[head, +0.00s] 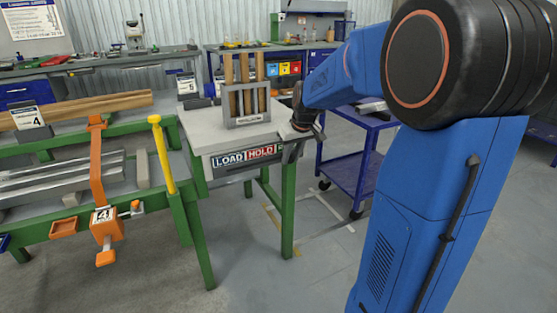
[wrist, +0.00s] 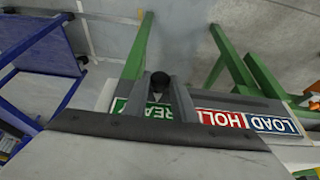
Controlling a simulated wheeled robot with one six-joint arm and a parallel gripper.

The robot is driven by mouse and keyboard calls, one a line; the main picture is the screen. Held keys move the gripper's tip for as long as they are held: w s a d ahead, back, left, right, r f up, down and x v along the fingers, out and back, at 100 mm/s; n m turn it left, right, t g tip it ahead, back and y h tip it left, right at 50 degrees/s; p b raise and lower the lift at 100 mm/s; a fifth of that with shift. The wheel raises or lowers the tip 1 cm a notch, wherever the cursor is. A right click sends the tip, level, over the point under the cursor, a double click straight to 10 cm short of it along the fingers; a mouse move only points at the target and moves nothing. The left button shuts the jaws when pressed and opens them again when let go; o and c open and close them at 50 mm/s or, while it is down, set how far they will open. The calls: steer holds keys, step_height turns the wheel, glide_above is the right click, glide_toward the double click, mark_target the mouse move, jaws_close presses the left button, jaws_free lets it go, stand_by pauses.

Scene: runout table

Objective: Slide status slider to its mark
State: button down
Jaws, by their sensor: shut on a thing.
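The status slider's board on the table's front edge carries a blue LOAD panel (head: 229,160), a red HOLD panel (head: 262,153) and a green READY panel (wrist: 124,105). The wrist view shows the board upside down. My gripper (wrist: 160,92) is shut on the slider's dark round knob (wrist: 158,80), in front of the READY panel, and its fingers hide part of that lettering. In the head view my gripper (head: 291,151) is at the right end of the board, and the knob is hidden there. I cannot see a separate mark.
The small grey-topped table (head: 225,137) has green legs and holds a grey rack (head: 247,118) with wooden pieces. A blue cart (head: 350,175) stands to the right. A green bench (head: 75,225) with an orange clamp (head: 96,175) and yellow post (head: 162,150) is at left.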

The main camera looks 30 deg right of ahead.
steer(key=shift+d, duration=0.8)
steer(key=c, duration=1.5)
jaws_free()
steer(key=shift+d, duration=0.15)
steer(key=v, duration=1.7)
steer(key=shift+s+r, duration=0.1)
steer(key=shift+r, duration=0.1)
steer(key=s+a+f, duration=0.5)
steer(key=s, duration=0.4)
steer(key=s+a+f, duration=0.5)
steer(key=s+f, duration=0.1)
steer(key=s, duration=0.3)
steer(key=s+a+f, duration=0.5)
steer(key=s+f, duration=0.1)
steer(key=s, duration=0.3)
steer(key=shift+s+a, duration=0.15)
